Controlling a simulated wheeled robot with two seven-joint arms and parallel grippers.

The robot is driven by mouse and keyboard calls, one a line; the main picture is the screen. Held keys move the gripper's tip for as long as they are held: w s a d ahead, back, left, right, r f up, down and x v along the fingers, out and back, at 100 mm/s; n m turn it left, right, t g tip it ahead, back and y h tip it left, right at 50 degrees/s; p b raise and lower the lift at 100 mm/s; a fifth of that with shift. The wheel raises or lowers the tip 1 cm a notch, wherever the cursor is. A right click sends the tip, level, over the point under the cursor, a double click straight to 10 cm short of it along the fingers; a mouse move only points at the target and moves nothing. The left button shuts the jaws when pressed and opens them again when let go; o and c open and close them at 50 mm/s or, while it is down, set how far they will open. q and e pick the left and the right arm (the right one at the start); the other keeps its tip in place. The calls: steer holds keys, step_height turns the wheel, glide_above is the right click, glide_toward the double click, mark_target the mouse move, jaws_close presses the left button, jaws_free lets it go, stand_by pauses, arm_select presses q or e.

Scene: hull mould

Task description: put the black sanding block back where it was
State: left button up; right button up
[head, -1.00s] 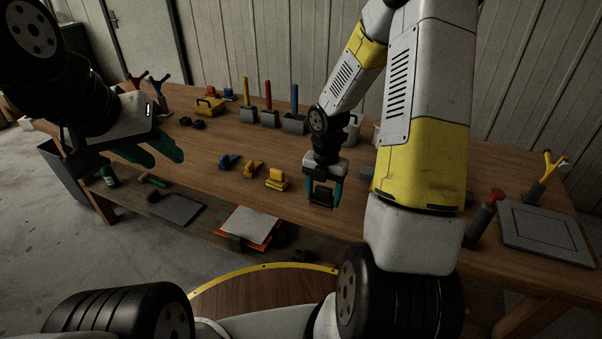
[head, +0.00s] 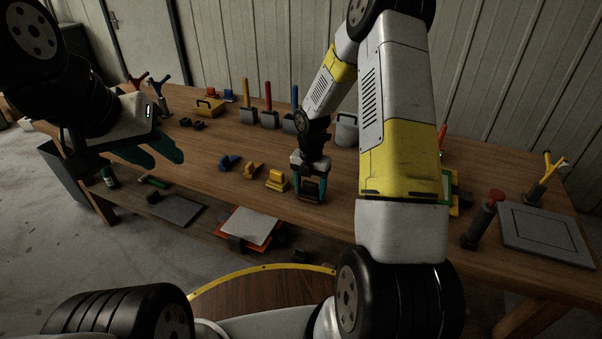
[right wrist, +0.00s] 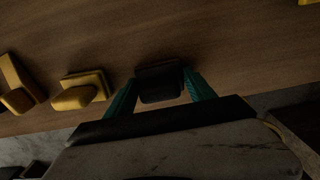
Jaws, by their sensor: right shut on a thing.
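The black sanding block (head: 309,187) is between the teal fingers of my right gripper (head: 310,192), which is shut on it. It is at the front edge of the wooden workbench (head: 215,145), right of the yellow blocks. Whether it touches the bench top I cannot tell. The right wrist view shows the black block (right wrist: 159,82) between both fingertips (right wrist: 160,90), over the wood near its edge. My left gripper (head: 160,152) hangs at the left, its two teal fingers apart, with nothing seen between them.
Scrapers with coloured handles (head: 268,115) stand behind. A red-topped cylinder (head: 482,222) and grey panel (head: 545,234) are at the right.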

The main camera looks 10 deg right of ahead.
mark_target(310, 182)
steer(key=shift+f, duration=0.1)
steer(key=o, duration=1.2)
step_height(310, 182, up, 12)
steer(key=shift+f, duration=0.1)
steer(key=s+r+m+t, duration=0.2)
steer(key=s+r+m, duration=0.4)
steer(key=r, duration=0.4)
steer(key=s+a+r+m+t+y, duration=0.1)
steer(key=s+r+m+t, duration=0.1)
steer(key=s+r+m, duration=0.4)
steer(key=s+a+r+m+t+y, duration=0.1)
steer(key=s+r+m, duration=0.5)
steer(key=s+m, duration=0.6)
steer(key=shift+s+m+t, duration=0.15)
steer(key=shift+m+t, duration=0.45)
steer(key=shift+m, duration=1.7)
